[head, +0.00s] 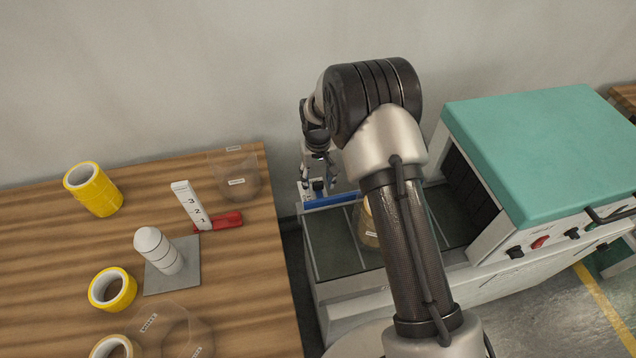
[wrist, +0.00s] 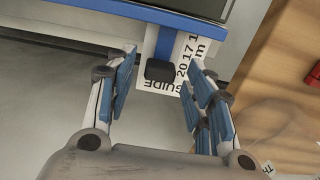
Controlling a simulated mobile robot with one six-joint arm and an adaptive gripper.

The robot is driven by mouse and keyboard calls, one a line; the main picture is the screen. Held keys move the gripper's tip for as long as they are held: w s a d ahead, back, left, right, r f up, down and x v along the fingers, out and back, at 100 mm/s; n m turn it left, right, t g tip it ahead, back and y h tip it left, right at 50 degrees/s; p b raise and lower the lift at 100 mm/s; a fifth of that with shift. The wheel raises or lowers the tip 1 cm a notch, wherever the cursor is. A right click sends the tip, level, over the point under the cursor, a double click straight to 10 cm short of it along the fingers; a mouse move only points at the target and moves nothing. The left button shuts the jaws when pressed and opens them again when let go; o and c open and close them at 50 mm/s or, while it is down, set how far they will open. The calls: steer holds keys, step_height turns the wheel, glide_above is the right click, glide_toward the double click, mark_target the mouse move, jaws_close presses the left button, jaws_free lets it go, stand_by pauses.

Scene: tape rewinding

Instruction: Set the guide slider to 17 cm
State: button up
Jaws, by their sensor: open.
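The guide slider's black knob (wrist: 160,71) shows in the wrist view in front of the blue rail (wrist: 190,22). A white scale label (wrist: 186,58) beside it reads "GUIDE", "20", "17" and a partly hidden number. The knob is closest to the 20; its exact setting is hard to read. My gripper (wrist: 160,88) is open, with one blue-padded finger on each side of the knob in the picture and no clear contact. In the head view my gripper (head: 318,166) is above the small black knob (head: 318,186) at the left end of the blue rail (head: 340,199).
The machine with a teal cover (head: 548,150) stands at the right, its front controls facing the viewer. A gap separates table and machine.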

steer(key=shift+f, duration=0.35)
steer(key=shift+c, duration=0.3)
jaws_close()
stand_by(0.4)
